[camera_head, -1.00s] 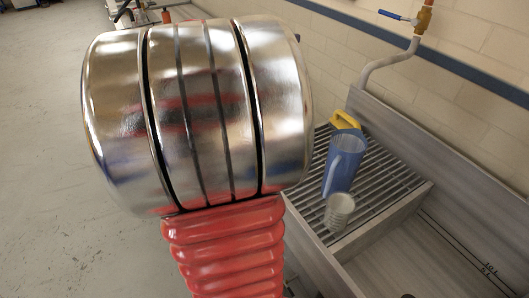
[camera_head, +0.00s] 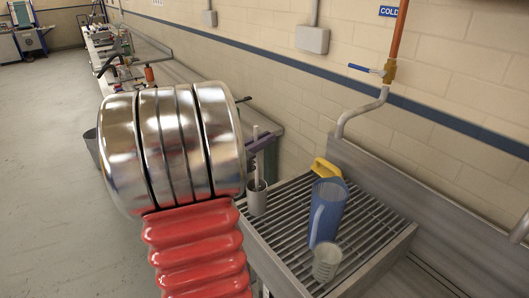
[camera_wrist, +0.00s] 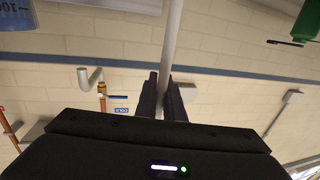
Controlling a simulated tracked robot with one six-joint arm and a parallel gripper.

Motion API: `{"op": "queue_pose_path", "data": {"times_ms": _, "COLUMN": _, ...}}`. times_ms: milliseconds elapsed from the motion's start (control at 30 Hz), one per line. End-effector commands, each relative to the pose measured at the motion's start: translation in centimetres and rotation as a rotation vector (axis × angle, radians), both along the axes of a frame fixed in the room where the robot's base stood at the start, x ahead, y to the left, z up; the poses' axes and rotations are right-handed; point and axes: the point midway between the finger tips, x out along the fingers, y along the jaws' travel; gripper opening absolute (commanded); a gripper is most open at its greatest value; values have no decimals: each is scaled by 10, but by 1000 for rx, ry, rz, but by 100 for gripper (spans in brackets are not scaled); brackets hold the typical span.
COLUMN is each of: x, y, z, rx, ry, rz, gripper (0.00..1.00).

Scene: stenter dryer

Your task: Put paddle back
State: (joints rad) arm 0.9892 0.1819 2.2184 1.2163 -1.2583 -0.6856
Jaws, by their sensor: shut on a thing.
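The paddle shows as a thin pale rod (camera_wrist: 172,35) running between the fingers of my gripper (camera_wrist: 163,95) in the wrist view. My gripper is shut on this rod. In the head view the dark fingers (camera_head: 264,143) stick out to the right of my silver wrist, and the rod (camera_head: 256,160) stands nearly upright. A grey cup-like holder (camera_head: 257,199) stands at the left corner of the slatted rack, directly below the rod. The rod's lower end is hidden; I cannot tell whether it is inside the holder or behind it.
The slatted rack (camera_head: 285,236) holds a blue jug (camera_head: 326,212), a yellow-handled item (camera_head: 326,168) behind it and a clear ribbed beaker (camera_head: 327,262). The tiled wall (camera_head: 450,70) with a pipe and valve (camera_head: 389,72) rises behind. Open floor (camera_head: 50,120) lies left.

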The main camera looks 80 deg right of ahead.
Motion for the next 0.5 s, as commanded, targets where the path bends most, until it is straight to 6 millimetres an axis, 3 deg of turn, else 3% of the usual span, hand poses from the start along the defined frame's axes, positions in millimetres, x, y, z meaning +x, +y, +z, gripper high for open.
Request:
{"op": "queue_pose_path", "data": {"times_ms": 300, "x": 0, "y": 0, "z": -2, "rx": 0, "ry": 1, "rz": 0, "gripper": 0}}
{"op": "queue_pose_path", "data": {"times_ms": 500, "x": 0, "y": 0, "z": -24, "rx": 4, "ry": 3, "rz": 1, "gripper": 0}}
